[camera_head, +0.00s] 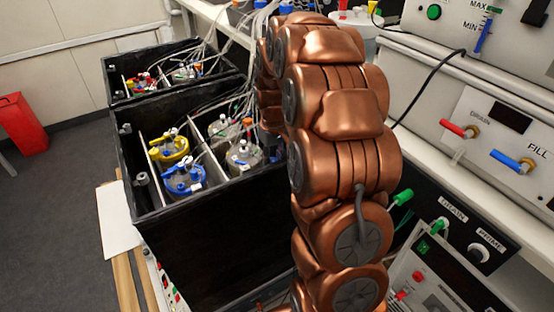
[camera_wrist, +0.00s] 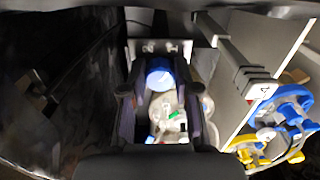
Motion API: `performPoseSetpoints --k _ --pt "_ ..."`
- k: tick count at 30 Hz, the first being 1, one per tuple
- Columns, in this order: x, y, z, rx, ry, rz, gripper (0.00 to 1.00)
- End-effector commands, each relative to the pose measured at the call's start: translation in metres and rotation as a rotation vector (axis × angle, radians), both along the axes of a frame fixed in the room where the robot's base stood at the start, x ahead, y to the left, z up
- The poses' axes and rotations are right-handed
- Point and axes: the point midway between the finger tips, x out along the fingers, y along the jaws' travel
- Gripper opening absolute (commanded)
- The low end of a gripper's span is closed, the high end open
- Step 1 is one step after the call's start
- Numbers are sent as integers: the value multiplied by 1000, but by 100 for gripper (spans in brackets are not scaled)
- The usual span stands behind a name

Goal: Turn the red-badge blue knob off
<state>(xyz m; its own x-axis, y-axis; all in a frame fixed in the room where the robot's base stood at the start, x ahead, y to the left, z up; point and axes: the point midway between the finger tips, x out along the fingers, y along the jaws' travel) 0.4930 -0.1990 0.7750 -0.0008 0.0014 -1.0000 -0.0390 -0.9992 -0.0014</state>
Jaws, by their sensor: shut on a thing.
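In the wrist view my gripper (camera_wrist: 160,96) is shut with a blue knob (camera_wrist: 159,73) between its two dark fingers. The knob sits in front of a pale plate with small holes, above a clear vessel top with white and green fittings. I cannot make out a red badge on this knob; the fingers may cover it. In the head view my copper arm hides the gripper and the knob, and the arm's far end is at the right side of the larger black box (camera_head: 215,225).
The box holds yellow-capped (camera_head: 170,148) and blue-capped (camera_head: 184,177) vessels between pale dividers, with many thin tubes above. A label with a letter A (camera_wrist: 262,91) is close right of my gripper. Panels with a red handle (camera_head: 458,129) and a blue handle (camera_head: 511,160) stand at right.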

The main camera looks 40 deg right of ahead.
Motion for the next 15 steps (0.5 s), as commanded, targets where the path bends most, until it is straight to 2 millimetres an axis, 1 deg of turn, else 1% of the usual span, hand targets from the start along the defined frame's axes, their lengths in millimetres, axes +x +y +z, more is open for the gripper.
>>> performPoseSetpoints --k 1,15 --pt "2 0 0 0 -7 -43 0" --pt "2 0 1 -1 -7 -488 0"
